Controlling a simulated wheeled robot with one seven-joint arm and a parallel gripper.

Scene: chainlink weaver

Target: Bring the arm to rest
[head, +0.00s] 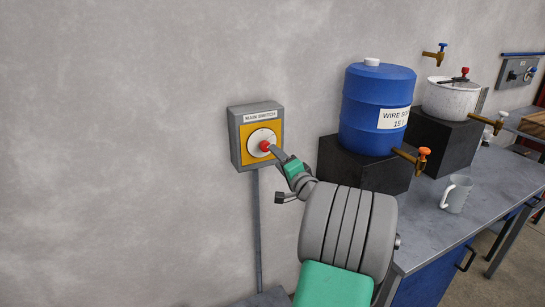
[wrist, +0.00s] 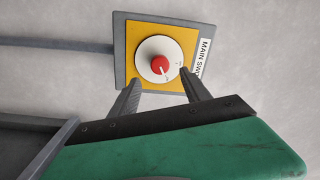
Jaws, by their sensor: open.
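My gripper (wrist: 160,95) is open in the wrist view, its two grey fingers apart just in front of the main switch (wrist: 204,30). The switch is a grey wall box with a yellow plate, a white round dial and a red knob (wrist: 159,65). In the wrist view the knob lies beyond the fingertips; whether they touch the dial I cannot tell. In the head view my arm reaches up from the lower middle to the main switch (head: 238,140), and the gripper end partly covers the right side of the dial, close to the red knob (head: 265,146).
Right of my arm, a blue drum (head: 365,105) with an orange-handled tap stands on a black block. The wall left of the switch is bare.

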